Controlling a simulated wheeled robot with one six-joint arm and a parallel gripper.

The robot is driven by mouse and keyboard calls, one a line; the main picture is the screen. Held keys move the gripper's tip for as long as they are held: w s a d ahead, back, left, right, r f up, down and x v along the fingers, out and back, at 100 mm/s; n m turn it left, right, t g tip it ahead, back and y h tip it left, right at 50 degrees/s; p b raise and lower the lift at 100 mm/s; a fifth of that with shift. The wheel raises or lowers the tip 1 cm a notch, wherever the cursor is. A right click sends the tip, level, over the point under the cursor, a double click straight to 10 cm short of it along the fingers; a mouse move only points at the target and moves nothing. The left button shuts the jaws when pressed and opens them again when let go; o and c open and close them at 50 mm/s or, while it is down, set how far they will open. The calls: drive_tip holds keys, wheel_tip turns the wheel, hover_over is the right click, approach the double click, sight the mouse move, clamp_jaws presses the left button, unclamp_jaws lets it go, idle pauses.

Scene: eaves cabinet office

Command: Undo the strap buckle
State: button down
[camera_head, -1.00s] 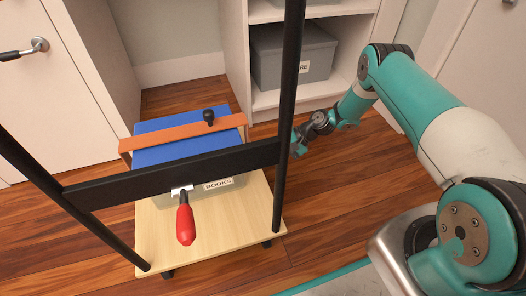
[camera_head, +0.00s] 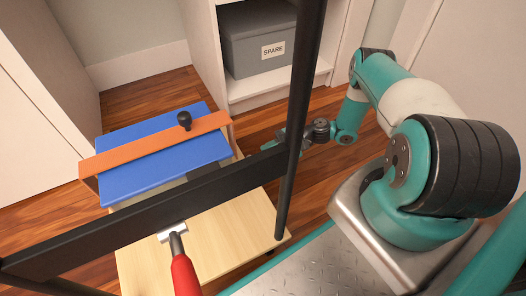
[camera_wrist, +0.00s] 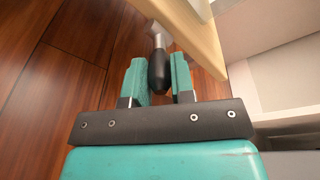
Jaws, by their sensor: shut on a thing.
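An orange strap (camera_head: 150,148) runs across the blue lid (camera_head: 190,170) of a box on a wooden cart. A black knob (camera_head: 184,120) stands up from the strap. I cannot make out a separate buckle. My gripper (camera_head: 272,143) is low at the cart's right side, partly behind a black post. In the wrist view my gripper (camera_wrist: 157,85) is shut on a dark oval grip (camera_wrist: 158,70). The grip's metal stem (camera_wrist: 157,36) meets the edge of a wooden board (camera_wrist: 190,30).
Black posts (camera_head: 300,110) and a black crossbar (camera_head: 120,222) stand in front of the box. A grey box labelled SPARE (camera_head: 250,70) sits on a white shelf behind. Wooden floor shows right of the cart.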

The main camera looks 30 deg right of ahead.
drive_tip(key=shift+w, duration=0.15)
drive_tip(key=c, duration=1)
unclamp_jaws()
drive_tip(key=shift+a, duration=0.15)
drive_tip(key=shift+o, duration=0.2)
drive_tip(key=b+v, duration=0.8)
drive_tip(key=v, duration=0.4)
